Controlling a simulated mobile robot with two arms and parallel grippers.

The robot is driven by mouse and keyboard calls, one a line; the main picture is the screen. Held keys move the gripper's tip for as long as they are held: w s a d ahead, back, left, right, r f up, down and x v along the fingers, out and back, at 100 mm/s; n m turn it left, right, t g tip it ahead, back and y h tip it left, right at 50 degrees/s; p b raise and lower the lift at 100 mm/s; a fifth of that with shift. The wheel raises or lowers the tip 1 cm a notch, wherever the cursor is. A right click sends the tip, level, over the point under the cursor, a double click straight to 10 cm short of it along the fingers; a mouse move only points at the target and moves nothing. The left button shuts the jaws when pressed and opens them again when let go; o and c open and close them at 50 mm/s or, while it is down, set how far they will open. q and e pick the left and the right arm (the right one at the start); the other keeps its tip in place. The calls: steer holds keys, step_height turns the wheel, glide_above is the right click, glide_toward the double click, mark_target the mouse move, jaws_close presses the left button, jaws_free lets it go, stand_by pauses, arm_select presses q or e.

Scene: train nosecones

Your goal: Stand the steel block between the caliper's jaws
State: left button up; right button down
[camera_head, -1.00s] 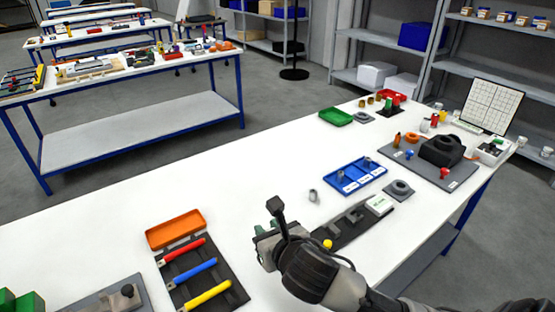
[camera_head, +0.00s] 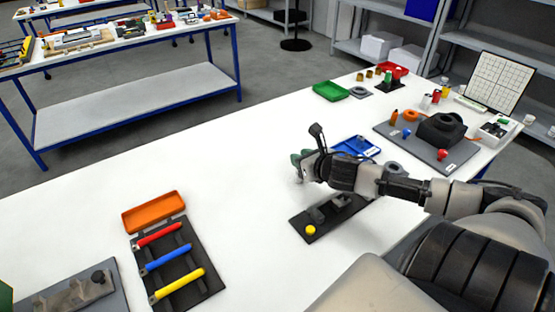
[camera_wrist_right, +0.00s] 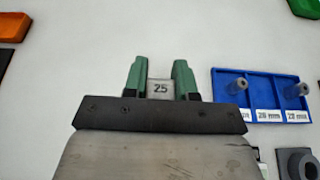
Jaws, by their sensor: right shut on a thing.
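The steel block (camera_wrist_right: 161,89), marked "25", sits between the green fingertips of my right gripper (camera_wrist_right: 161,78) in the right wrist view. My right gripper (camera_head: 298,166) is shut on it, left of the blue tray; the block is mostly hidden in the head view. I cannot tell whether it touches the table. The caliper, with grey jaws (camera_head: 328,208) on a black base with a yellow knob (camera_head: 310,230), lies on the table nearer than the gripper. My arm hides part of its far right end. My left gripper is not in view.
A blue tray (camera_wrist_right: 262,113) with labelled compartments holds grey pieces right of my gripper. A grey ring-like part (camera_wrist_right: 299,165) is near it. An orange tray (camera_head: 152,211) and colored-handled tools (camera_head: 165,262) lie at left. White table (camera_head: 230,150) between is clear.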

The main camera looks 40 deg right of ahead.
glide_above(270, 179)
step_height(270, 179, down, 6)
steer(key=shift+w+f+p, duration=0.1)
steer(key=shift+w+p, duration=0.05)
steer(key=shift+p, duration=0.2)
steer(key=shift+f, duration=2.05)
steer(key=shift+f, duration=0.1)
steer(key=c, duration=0.9)
jaws_free()
